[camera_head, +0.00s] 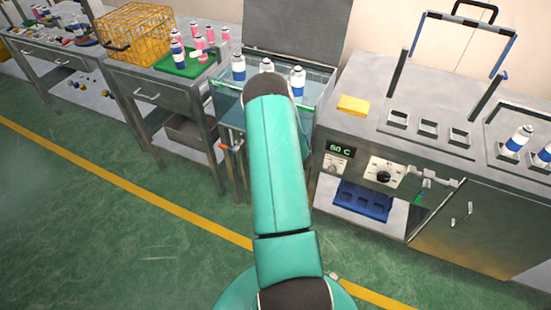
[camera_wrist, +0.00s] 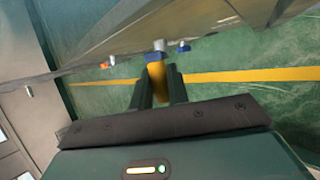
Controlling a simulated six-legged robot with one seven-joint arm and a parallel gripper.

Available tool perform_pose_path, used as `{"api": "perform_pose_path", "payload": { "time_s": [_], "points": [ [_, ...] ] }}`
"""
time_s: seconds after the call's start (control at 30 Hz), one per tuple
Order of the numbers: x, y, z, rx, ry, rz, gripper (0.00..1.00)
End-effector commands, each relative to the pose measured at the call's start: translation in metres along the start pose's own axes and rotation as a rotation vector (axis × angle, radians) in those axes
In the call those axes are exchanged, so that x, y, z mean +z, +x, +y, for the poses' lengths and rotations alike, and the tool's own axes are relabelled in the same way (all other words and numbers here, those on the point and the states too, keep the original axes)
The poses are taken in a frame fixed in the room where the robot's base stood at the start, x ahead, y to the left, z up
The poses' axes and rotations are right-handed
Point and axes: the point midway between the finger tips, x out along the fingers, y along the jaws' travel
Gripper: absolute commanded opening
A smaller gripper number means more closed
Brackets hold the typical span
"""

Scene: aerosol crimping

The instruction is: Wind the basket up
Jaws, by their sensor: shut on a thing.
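My gripper (camera_wrist: 157,92) is shut on an orange-yellow handle (camera_wrist: 157,78) in the wrist view. A blue piece with a grey end adjoins the handle's far end. In the head view my arm hides the gripper and this handle, at the front of a glass-sided tank (camera_head: 222,103). Several blue-and-white cans (camera_head: 238,68) stand upright at the tank's top, with their upper parts above its rim. Any basket under them is not clearly visible. A yellow wire basket (camera_head: 128,32) stands on the table to the left.
An orange-tipped fitting (camera_head: 222,146) sticks out at the tank's left front. A steel machine (camera_head: 350,125) with a "60 C" display stands to the right. Pink cans on a green tray (camera_head: 185,68) are to the left. The green floor in front is clear.

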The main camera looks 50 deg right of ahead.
Motion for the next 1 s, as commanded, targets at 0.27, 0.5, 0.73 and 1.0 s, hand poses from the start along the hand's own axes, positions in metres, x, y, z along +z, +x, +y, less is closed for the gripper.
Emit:
{"api": "perform_pose_path", "payload": {
  "time_s": [0.27,0.5,0.73,1.0],
  "points": [
    [-0.004,0.003,-0.035,-0.015,0.002,0.003,0.00],
    [-0.007,0.010,-0.054,-0.014,0.002,0.004,0.00],
    [-0.010,0.018,-0.066,-0.013,0.002,0.004,0.00],
    [-0.012,0.022,-0.072,-0.012,0.001,0.004,0.00]
  ]
}}
